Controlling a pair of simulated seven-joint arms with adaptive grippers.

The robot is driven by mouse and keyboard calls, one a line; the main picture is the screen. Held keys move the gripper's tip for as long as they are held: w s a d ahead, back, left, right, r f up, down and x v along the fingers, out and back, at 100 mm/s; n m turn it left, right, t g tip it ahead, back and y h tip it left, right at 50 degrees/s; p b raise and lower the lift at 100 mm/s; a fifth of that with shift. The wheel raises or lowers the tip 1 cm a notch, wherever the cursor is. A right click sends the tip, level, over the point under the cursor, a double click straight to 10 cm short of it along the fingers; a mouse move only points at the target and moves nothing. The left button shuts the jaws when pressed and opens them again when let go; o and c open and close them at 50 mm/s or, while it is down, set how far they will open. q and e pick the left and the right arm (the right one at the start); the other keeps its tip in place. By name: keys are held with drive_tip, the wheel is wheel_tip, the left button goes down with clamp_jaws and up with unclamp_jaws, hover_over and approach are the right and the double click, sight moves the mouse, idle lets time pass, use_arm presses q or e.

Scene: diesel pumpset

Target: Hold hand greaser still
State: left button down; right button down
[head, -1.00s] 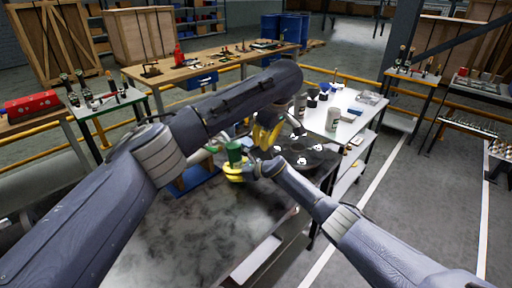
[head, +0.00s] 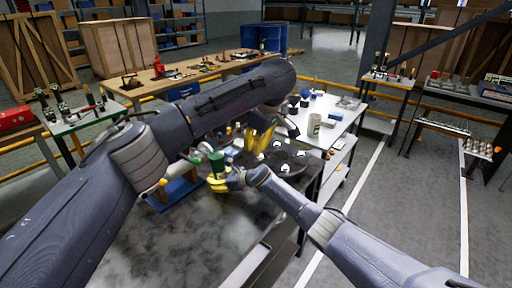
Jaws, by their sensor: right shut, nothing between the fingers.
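A green cylinder (head: 217,161), which looks like the hand greaser, stands upright at the near end of the dark bench. My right gripper (head: 226,183) has its yellow fingers low against the cylinder's near side; they are shut with nothing between them. My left gripper (head: 258,141) points down just right of and beyond the cylinder, apart from it. Its two yellow fingers look spread and empty. My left forearm passes above, and the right gripper hides the cylinder's foot.
A dark round plate (head: 290,160) with white-marked parts is to the right. A white table (head: 335,108) with a cup and jars stands behind. The bench's near surface (head: 190,240) is clear.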

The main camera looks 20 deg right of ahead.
drive_tip(key=c, duration=2.1)
unclamp_jaws()
drive_tip(key=shift+c, duration=0.2)
drive_tip(key=o, duration=0.6)
drive_tip(key=shift+d, duration=0.1)
